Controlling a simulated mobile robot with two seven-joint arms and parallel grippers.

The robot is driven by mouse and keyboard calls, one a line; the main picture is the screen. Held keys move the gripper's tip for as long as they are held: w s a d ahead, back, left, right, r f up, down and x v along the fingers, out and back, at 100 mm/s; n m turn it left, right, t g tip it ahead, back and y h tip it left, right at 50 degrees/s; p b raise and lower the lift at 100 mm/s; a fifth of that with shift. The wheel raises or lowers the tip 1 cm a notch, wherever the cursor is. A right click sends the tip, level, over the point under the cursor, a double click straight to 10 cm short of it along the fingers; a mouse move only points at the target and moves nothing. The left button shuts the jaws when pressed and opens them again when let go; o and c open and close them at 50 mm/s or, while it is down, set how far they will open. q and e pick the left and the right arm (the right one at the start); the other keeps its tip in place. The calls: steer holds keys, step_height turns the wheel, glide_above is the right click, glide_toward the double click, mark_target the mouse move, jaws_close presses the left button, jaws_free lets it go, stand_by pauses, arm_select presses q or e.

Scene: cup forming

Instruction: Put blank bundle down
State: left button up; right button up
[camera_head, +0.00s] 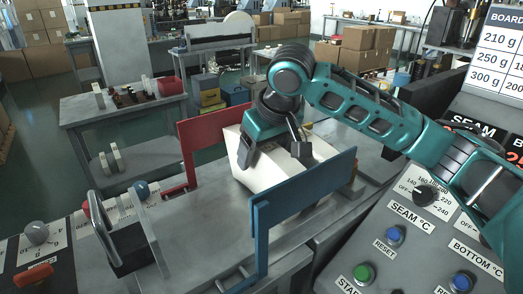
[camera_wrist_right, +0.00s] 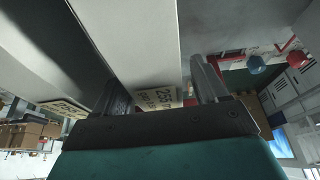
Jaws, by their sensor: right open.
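The white blank bundle (camera_head: 262,172) sits on the grey metal table between a red guide plate (camera_head: 215,135) and a blue guide plate (camera_head: 305,205). My right gripper (camera_head: 272,152) is over it from above, with one finger on each side of its upper part. In the right wrist view, the bundle's white face (camera_wrist_right: 140,45) and its printed label (camera_wrist_right: 157,98) lie between the open fingers (camera_wrist_right: 162,90). A gap shows beside the right-hand finger there; contact on the other side is unclear. My left gripper is out of view.
A metal handle frame (camera_head: 122,235) stands at the table's front left. A control panel with knobs and buttons (camera_head: 395,235) is at the right. Another pale labelled surface (camera_wrist_right: 65,108) lies beside the left-hand finger. A side table (camera_head: 110,112) stands behind.

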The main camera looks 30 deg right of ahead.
steer(key=shift+r, duration=0.1)
steer(key=v, duration=1.1)
steer(key=shift+s+r, duration=0.25)
steer(key=shift+r, duration=0.1)
